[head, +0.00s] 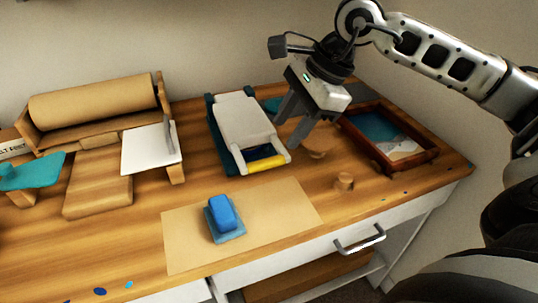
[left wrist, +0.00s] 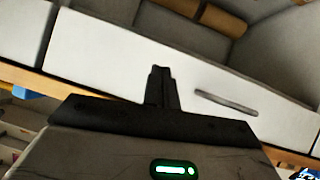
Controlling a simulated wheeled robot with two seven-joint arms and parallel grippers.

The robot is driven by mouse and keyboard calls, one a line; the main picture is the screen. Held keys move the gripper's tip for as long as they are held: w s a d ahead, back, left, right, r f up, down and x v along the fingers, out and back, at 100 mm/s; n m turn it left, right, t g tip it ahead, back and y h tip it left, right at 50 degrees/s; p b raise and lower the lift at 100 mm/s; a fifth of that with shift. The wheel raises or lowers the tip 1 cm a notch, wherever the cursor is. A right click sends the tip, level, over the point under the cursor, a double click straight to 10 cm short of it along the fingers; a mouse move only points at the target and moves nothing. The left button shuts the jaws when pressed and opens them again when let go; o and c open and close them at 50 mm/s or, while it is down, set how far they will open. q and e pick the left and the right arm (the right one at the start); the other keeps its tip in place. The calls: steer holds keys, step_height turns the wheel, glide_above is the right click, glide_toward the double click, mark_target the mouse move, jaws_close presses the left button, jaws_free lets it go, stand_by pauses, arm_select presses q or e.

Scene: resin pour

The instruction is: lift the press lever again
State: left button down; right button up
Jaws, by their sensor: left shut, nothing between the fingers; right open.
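The press (head: 240,118) stands at the middle back of the table, with a pale lid-like top and teal sides. The yellow bar (head: 268,163) at its front end looks like the lever's grip; it lies low, close to the press's front edge. My right gripper (head: 287,132) is open, fingers pointing down at the right side of the press, behind and right of the yellow bar. I cannot tell whether a finger touches the press. My left gripper (left wrist: 160,70) is shut and empty in the left wrist view, in front of white drawer fronts; it is not in the head view.
A blue block on a teal base (head: 226,236) rests on a brown sheet (head: 285,210).

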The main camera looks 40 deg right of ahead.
mark_target(266, 160)
steer(key=x, duration=0.8)
steer(key=shift+w+a+f, duration=0.1)
steer(key=shift+a+f, duration=0.05)
steer(key=shift+f, duration=0.15)
jaws_close()
